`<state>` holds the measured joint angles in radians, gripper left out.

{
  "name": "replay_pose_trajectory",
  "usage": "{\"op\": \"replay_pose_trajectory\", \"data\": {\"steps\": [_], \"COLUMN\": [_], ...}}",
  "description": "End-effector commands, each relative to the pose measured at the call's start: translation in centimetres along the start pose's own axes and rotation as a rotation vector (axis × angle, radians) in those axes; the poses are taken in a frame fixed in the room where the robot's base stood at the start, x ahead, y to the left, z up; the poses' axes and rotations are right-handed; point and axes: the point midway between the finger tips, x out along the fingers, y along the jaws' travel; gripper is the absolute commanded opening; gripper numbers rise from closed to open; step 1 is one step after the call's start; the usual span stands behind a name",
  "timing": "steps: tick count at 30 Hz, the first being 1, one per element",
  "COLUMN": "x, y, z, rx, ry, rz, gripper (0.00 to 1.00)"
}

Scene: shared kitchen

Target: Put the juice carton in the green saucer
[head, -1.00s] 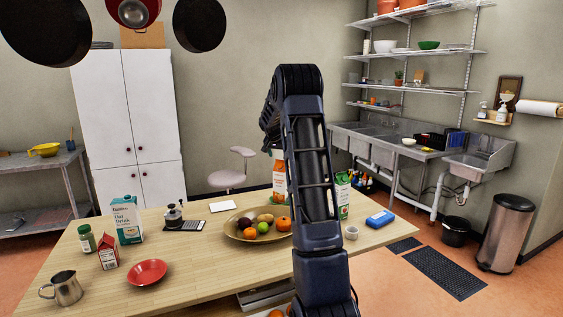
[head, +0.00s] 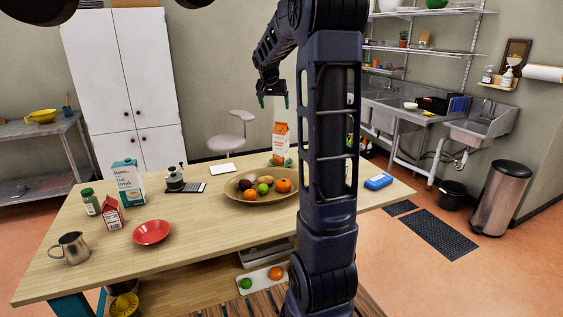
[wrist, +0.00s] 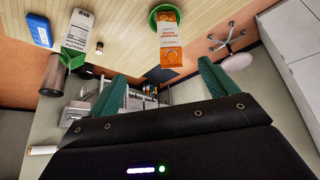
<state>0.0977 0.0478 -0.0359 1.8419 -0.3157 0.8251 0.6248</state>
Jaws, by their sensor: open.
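The orange-and-white juice carton (head: 281,143) stands upright at the far side of the table. The green saucer (head: 287,163) shows at its foot. In the wrist view, which looks upside down, the carton (wrist: 168,42) stands with its base inside the round rim of the green saucer (wrist: 153,19). My gripper (head: 274,101) hangs in the air above the carton, apart from it. Its two green fingers are spread in the wrist view (wrist: 162,72) with nothing between them.
A wooden fruit bowl (head: 240,193) lies in front of the carton. A red plate (head: 151,232), oat drink carton (head: 127,184), small red carton (head: 112,213) and metal jug (head: 70,248) stand left. A blue box (head: 378,181) lies right. A green-topped carton (wrist: 78,38) shows in the wrist view.

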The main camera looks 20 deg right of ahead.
Motion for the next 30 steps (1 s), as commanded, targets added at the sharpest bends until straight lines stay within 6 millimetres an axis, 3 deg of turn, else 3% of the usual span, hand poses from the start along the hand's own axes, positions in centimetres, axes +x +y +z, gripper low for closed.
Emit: {"op": "replay_pose_trajectory", "data": {"steps": [1,6,15,21,30], "x": [-1.6,-5.3,-10.3,-12.3,-13.3], "y": [0.5,1.9,4.8,7.0,9.9], "z": [1.6,7.0,17.2,24.3,34.4], "rx": [-0.02,-0.097,-0.236,-0.332,-0.471], "ry": [-0.004,-0.026,-0.058,-0.073,-0.089], "rz": [-0.012,-0.051,-0.122,-0.172,-0.244], "gripper": [0.85,0.85,0.85,0.85,0.85]}}
